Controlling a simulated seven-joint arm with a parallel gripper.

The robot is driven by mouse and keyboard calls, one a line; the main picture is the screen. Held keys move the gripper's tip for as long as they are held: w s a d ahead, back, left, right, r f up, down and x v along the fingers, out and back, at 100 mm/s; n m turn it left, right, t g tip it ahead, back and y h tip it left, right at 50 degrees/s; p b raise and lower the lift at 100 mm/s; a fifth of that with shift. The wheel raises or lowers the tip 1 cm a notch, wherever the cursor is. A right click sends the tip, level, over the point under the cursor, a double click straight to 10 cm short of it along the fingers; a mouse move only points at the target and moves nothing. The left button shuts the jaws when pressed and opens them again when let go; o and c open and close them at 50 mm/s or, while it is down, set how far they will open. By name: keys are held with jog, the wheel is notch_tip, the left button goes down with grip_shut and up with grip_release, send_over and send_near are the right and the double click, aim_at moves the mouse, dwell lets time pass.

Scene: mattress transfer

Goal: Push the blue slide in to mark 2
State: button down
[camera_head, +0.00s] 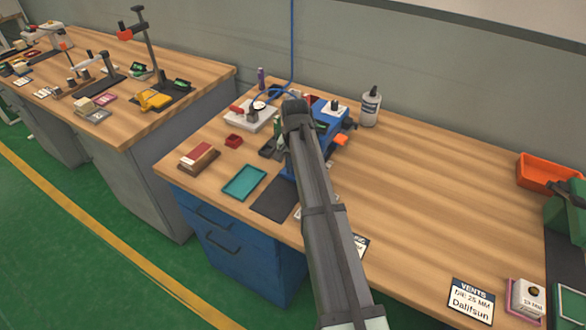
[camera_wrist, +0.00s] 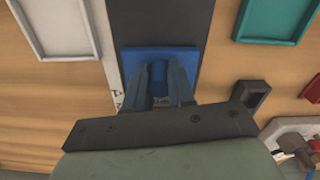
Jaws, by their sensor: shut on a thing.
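The blue slide (camera_wrist: 160,53) shows in the wrist view as a flat blue plate with a raised blue grip in its middle. My gripper (camera_wrist: 160,70) has one finger on each side of that grip and is shut on it. A pale strip with small dark markings (camera_wrist: 116,88) lies along the slide's left side. It is mostly cut off, and I cannot read which mark the slide stands at. In the head view my arm covers the gripper and the slide; part of a blue fixture (camera_head: 329,113) shows behind it.
A dark mat (camera_head: 274,198) and a teal tray (camera_head: 244,182) lie left of my arm. A white-grey bottle (camera_head: 370,107) stands behind the fixture. A black block (camera_wrist: 249,96) sits right of the slide. The bench to the right is largely clear up to an orange bin (camera_head: 548,173).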

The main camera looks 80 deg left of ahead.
jog(key=c, duration=1)
grip_release()
jog(key=shift+r, duration=0.15)
notch_tip(320, 180, up, 14)
jog(key=shift+f, duration=0.2)
